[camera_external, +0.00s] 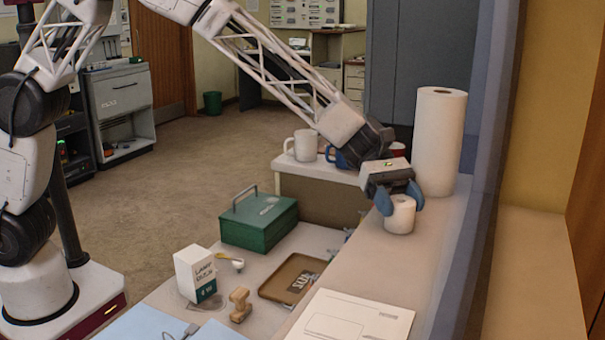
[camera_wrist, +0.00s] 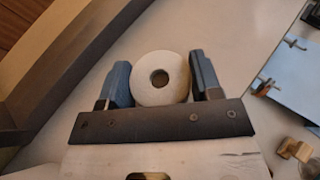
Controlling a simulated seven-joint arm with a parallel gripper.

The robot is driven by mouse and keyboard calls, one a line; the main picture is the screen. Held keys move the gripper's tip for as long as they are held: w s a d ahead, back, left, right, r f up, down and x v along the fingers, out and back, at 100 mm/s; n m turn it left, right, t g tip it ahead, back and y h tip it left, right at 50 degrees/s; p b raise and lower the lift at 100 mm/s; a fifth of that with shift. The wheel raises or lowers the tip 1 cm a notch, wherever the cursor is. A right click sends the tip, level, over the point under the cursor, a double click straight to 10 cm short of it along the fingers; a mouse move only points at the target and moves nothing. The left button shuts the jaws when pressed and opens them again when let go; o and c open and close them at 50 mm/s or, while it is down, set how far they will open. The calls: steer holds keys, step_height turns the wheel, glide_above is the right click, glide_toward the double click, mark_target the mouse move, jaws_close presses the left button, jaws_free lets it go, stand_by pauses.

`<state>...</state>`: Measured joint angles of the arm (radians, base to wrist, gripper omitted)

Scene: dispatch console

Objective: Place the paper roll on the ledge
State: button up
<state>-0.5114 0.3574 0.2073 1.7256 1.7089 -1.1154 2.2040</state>
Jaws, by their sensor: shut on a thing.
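A small white paper roll (camera_external: 399,217) is upright between the blue fingers of my gripper (camera_external: 400,199), at the long pale ledge (camera_external: 405,262). My gripper is shut on its sides. The roll's bottom is at or very close to the ledge surface; I cannot tell whether it touches. In the wrist view the roll (camera_wrist: 161,92) shows its round end with a dark core hole, between the two fingers of my gripper (camera_wrist: 161,78). The ledge (camera_wrist: 245,40) lies under it.
A tall white paper towel roll (camera_external: 440,130) stands just behind my gripper on the ledge. A white envelope (camera_external: 350,320) lies on the near part. Lower left are a green cash box (camera_external: 259,222), a brown tray (camera_external: 283,292) and a wooden stamp (camera_external: 240,305). The ledge between roll and envelope is clear.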

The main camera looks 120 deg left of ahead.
steer(key=shift+f, duration=0.1)
steer(key=o, duration=0.9)
steer(key=shift+o, duration=0.2)
steer(key=shift+s+a+r, duration=0.1)
steer(key=shift+r, duration=0.1)
steer(key=v, duration=1.1)
steer(key=shift+s+a+r, duration=0.2)
steer(key=shift+s+a, duration=0.05)
